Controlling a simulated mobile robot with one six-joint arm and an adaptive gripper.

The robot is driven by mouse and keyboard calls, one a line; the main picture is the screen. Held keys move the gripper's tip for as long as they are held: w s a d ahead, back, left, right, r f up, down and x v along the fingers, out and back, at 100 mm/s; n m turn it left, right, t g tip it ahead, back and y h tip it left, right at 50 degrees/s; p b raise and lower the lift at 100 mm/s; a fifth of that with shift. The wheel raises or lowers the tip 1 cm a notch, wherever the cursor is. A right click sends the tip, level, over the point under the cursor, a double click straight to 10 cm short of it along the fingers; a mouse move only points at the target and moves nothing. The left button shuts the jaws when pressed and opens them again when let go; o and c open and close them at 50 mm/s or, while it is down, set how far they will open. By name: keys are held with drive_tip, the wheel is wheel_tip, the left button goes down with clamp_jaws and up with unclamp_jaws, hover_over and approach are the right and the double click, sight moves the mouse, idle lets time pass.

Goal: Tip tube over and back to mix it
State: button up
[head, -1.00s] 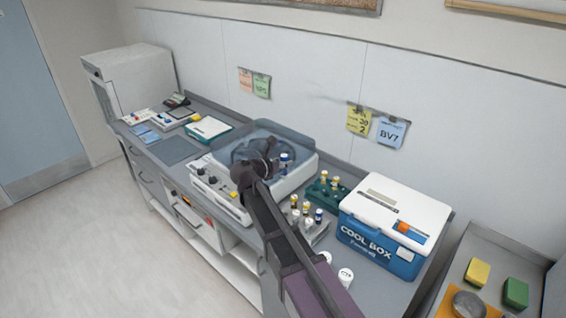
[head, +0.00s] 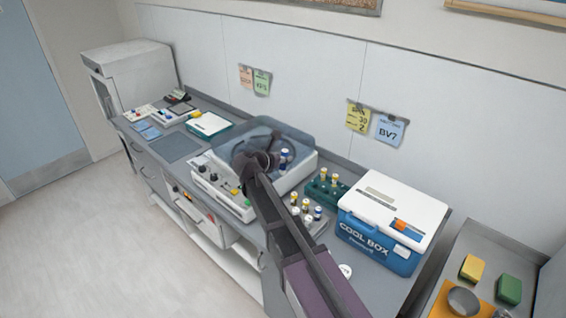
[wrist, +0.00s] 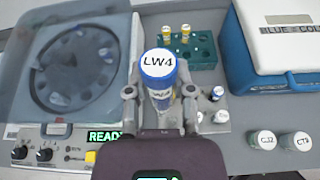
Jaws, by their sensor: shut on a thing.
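My gripper (wrist: 160,98) is shut on a tube with a blue cap (wrist: 158,63) marked LW4. In the wrist view the cap faces the camera and the labelled body runs down between the two fingers. Yellowish contents show low in the tube. The tube looks roughly upright; any slight tilt is hard to judge. In the head view the blue-capped tube (head: 284,154) shows in front of the centrifuge lid, and my arm hides most of the gripper.
The centrifuge (wrist: 75,65) with its clear lid stands to the left, its display reading READY. A green rack (wrist: 203,54) holds yellow-capped tubes. A grey rack (head: 318,228) holds several tubes. White-capped jars (wrist: 262,140) and the cool box (head: 380,240) stand to the right.

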drive_tip(key=y+p, duration=0.1)
drive_tip(key=p, duration=0.1)
drive_tip(key=m+g+y+p, duration=0.1)
drive_tip(key=y+p, duration=0.1)
drive_tip(key=shift+r+m+g, duration=0.3)
drive_tip(key=m+g+y+p, duration=0.1)
drive_tip(key=y+p, duration=0.1)
drive_tip(key=y, duration=0.1)
drive_tip(key=shift+f+p, duration=0.15)
drive_tip(key=shift+p, duration=0.2)
drive_tip(key=shift+f+m+g+y+p, duration=0.1)
drive_tip(key=shift+m+g+y+p, duration=0.55)
drive_tip(key=shift+y, duration=1.05)
drive_tip(key=shift+m+g+y+b, duration=0.5)
drive_tip(key=shift+m+y, duration=0.25)
drive_tip(key=shift+y, duration=1.05)
